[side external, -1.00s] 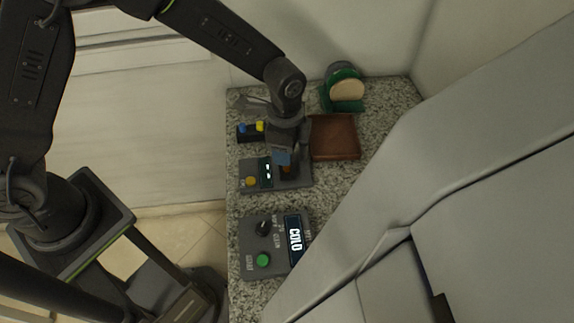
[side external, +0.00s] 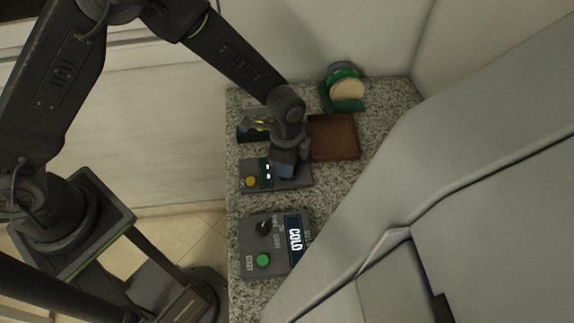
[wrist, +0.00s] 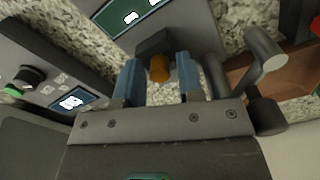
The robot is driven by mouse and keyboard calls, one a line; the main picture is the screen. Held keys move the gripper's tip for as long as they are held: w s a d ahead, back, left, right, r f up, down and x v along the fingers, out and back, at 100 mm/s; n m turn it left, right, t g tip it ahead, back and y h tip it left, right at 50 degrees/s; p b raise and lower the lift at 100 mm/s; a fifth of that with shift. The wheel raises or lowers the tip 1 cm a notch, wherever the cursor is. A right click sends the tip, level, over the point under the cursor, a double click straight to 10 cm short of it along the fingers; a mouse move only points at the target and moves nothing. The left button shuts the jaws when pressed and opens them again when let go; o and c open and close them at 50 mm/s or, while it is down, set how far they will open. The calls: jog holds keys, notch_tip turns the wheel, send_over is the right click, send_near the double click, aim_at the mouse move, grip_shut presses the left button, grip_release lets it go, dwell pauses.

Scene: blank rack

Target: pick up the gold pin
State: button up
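The gold pin (wrist: 160,68) shows in the wrist view, seated in a dark block (wrist: 155,46) on a grey unit with a green display. My gripper (wrist: 159,78) has its two blue fingers apart, one on each side of the pin, with a visible gap on both sides. In the side view my gripper (side external: 283,170) is low over the right end of the grey unit (side external: 278,187) and hides the pin there.
An orange button (side external: 250,182) is at the unit's left end. A panel reading COLD (side external: 260,225) lies in front. A brown tray (side external: 335,153) is to the right, with a green rack of discs (side external: 345,90) behind. A dark holder (side external: 248,135) stands behind the unit, partly hidden.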

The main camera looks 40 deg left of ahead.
grip_shut()
jog(key=shift+r, duration=0.1)
